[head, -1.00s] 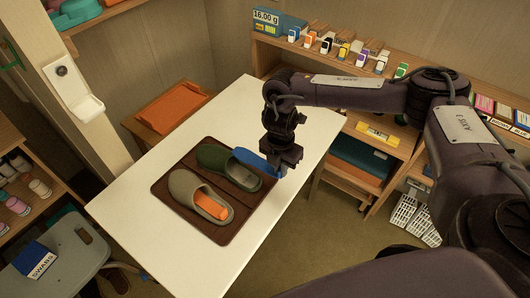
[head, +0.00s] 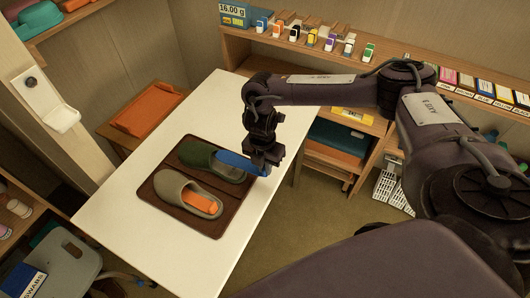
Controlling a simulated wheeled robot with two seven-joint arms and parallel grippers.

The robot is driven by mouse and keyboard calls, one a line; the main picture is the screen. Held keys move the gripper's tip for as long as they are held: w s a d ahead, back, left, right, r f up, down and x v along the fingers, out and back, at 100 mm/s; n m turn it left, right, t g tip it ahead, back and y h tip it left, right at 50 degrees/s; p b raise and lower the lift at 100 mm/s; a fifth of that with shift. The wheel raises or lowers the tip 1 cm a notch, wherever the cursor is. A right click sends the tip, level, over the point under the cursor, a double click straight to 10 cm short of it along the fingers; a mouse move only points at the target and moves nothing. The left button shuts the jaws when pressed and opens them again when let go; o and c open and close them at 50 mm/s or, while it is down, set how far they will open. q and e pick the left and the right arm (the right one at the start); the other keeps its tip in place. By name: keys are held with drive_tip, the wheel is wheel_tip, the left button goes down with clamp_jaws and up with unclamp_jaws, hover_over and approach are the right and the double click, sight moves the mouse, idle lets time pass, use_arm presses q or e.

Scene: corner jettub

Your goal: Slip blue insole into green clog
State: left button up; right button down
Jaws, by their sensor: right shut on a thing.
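A green clog (head: 212,160) and a grey clog (head: 184,191) lie side by side on a brown mat (head: 206,228) on the white table (head: 118,213). An orange insole (head: 200,201) shows inside the grey clog's opening. My right gripper (head: 262,168) is shut on the blue insole (head: 238,162) at its right end. The insole points left over the green clog's opening, its left end near or just inside the toe cover; how deep it sits I cannot tell. My left gripper is not in view.
An orange tray (head: 148,108) lies on a low wooden stand behind the table. A wooden shelf with small coloured boxes (head: 330,43) runs along the back. A grey stool with a blue swabs box (head: 24,282) stands at the lower left. The table's front part is clear.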

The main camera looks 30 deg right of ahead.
sight(237, 161)
drive_tip(key=shift+f+b, duration=1.75)
drive_tip(key=shift+f, duration=1.15)
drive_tip(key=shift+w+a+f, duration=0.1)
drive_tip(key=shift+w+f, duration=0.05)
drive_tip(key=shift+w+a+b, duration=0.35)
drive_tip(key=shift+w+b, duration=0.05)
drive_tip(key=shift+w, duration=0.25)
drive_tip(key=shift+w+a+b, duration=0.4)
drive_tip(key=shift+w+b, duration=0.05)
drive_tip(key=shift+w, duration=0.2)
drive_tip(key=shift+w+a+b, duration=0.35)
drive_tip(key=shift+w+b, duration=0.05)
drive_tip(key=shift+w, duration=0.25)
drive_tip(key=shift+w+a+f+b, duration=0.1)
drive_tip(key=shift+w+a+b, duration=0.3)
drive_tip(key=shift+w+b, duration=0.3)
drive_tip(key=shift+w+a+f+b, duration=0.1)
drive_tip(key=shift+w+a+b, duration=0.4)
drive_tip(key=shift+w, duration=0.25)
drive_tip(key=shift+w+a+b, duration=0.35)
drive_tip(key=shift+w+b, duration=0.25)
drive_tip(key=shift+w, duration=0.15)
drive_tip(key=c, duration=1.4)
unclamp_jaws()
drive_tip(key=shift+c, duration=0.2)
